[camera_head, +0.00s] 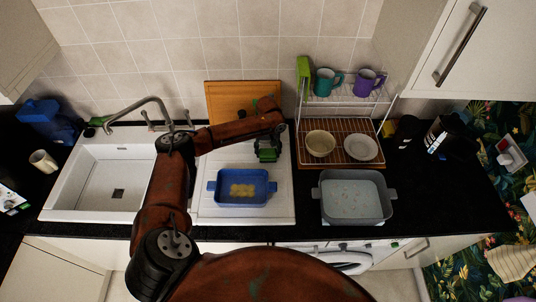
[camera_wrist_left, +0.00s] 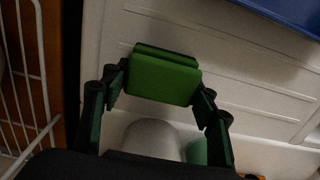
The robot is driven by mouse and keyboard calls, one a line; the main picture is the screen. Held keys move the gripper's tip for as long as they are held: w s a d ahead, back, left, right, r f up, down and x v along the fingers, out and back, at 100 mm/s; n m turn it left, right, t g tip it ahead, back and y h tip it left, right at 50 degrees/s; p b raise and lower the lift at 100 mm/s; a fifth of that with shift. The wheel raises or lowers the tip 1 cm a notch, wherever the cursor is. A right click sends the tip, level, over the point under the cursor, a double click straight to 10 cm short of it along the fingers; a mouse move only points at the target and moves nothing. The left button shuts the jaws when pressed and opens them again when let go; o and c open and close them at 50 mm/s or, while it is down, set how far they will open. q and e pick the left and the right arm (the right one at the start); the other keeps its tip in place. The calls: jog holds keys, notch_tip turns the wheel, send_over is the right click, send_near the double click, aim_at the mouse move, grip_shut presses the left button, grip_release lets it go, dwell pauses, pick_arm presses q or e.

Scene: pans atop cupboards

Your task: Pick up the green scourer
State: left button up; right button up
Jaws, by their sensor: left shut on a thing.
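The green scourer (camera_wrist_left: 164,80) is a thick green block with a dark layer at its back edge. In the left wrist view it sits between the two fingers of my left gripper (camera_wrist_left: 162,88), which is shut on it. In the head view my left gripper (camera_head: 268,152) is over the right back part of the white draining board (camera_head: 222,214), just left of the dish rack. I cannot make out the scourer clearly there, and I cannot tell whether it touches the board. My right gripper is not in view.
A blue pan (camera_head: 242,201) with yellowish pieces stands on the draining board in front of my gripper. The wire dish rack (camera_head: 341,92) holds mugs and bowls. A grey pan (camera_head: 355,213) stands at right. The sink (camera_head: 118,180) is at left, with a tap (camera_head: 150,101). A wooden board (camera_head: 225,100) leans behind.

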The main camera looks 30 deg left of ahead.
aim_at(268, 150)
pick_arm(q)
jog(key=shift+r, duration=0.65)
notch_tip(268, 150, up, 2)
jog(key=shift+s+d+r, duration=0.1)
jog(key=s+d+r, duration=0.7)
jog(key=s+r, duration=0.2)
jog(key=s, duration=0.3)
jog(key=shift+r, duration=0.3)
jog(key=o, duration=0.6)
jog(key=shift+w, duration=0.1)
jog(key=c, duration=0.5)
